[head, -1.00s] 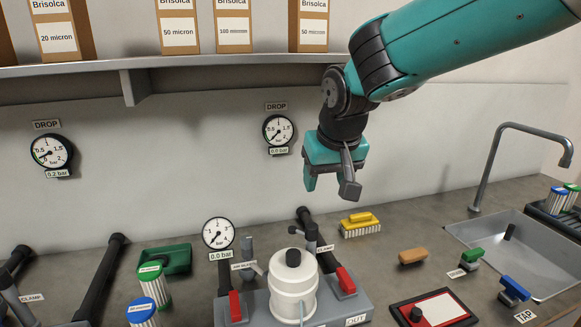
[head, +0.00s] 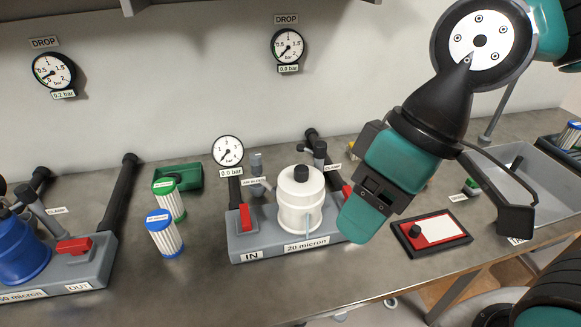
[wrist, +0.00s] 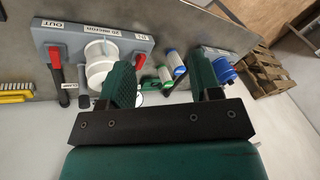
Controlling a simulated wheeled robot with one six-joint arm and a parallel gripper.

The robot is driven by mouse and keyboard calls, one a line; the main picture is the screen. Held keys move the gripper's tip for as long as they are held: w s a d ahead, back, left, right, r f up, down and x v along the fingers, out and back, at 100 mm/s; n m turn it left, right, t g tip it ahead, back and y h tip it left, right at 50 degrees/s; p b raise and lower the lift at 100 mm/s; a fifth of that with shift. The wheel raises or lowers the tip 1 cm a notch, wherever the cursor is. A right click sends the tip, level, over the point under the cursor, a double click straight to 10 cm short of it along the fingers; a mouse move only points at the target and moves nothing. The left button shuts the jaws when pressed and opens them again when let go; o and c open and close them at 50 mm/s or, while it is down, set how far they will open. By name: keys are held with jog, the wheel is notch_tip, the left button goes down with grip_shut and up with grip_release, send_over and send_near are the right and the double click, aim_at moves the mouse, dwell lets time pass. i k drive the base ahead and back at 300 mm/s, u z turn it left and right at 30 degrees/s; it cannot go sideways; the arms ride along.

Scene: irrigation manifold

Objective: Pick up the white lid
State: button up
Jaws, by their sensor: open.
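The white lid (head: 301,182), with a black knob on top, sits on the white filter housing (head: 299,211) on the grey 20 micron base. In the wrist view the white housing (wrist: 100,68) shows at the upper left, just left of one finger. My gripper (head: 438,222) is open and empty, to the right of the lid and apart from it in the head view. One teal finger hangs in front of the right end of the grey base and hides part of it. In the wrist view both fingers of my gripper (wrist: 163,80) are spread, with nothing held between them.
A blue housing (head: 20,255) is at the left, with two filter cartridges (head: 165,237) between. A red-bordered panel (head: 432,232) and the sink (head: 550,180) are at the right. The front counter is clear.

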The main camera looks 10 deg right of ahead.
aim_at(300, 189)
jog(key=z, duration=1.45)
jog(key=k, duration=1.25)
jog(key=u, duration=1.4)
jog(key=i, duration=1)
